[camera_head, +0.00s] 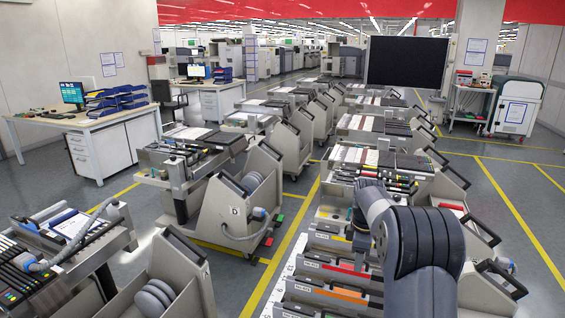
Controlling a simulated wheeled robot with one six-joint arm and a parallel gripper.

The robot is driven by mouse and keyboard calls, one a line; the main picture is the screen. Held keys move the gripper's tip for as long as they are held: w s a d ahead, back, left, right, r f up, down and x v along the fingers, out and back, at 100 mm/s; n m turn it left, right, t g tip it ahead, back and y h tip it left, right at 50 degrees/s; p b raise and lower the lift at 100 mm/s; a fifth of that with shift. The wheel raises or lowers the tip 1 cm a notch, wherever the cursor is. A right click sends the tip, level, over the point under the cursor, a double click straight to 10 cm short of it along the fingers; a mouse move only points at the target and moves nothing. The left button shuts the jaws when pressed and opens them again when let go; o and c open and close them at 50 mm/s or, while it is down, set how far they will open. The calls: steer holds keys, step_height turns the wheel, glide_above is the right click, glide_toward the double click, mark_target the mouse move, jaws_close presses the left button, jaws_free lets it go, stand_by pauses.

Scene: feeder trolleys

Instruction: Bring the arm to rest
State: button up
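My dark grey arm rises from the bottom right of the head view and bends forward over a feeder trolley (290,292). What seems to be my gripper (361,240) is the small dark part hanging below the arm's left end, above the trolley's row of feeders. Its fingers are too small and too much covered by the arm to tell open from shut. I cannot tell whether it touches a feeder. Nothing can be made out in its grasp.
Feeders with orange (338,291) and red strips lie under the arm. More trolleys stand in rows ahead and left, one marked D (233,212). A desk (115,125) stands at the far left, a black screen (407,62) at the back. Yellow-lined floor (505,190) is clear at right.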

mark_target(358, 285)
step_height(358, 285, down, 11)
steer(key=shift+r+p, duration=0.1)
steer(key=shift+p, duration=0.4)
steer(key=shift+s+d, duration=0.1)
steer(key=shift+d, duration=0.15)
steer(key=shift+s+d, duration=0.1)
steer(key=shift+d, duration=0.1)
steer(key=shift+a, duration=0.1)
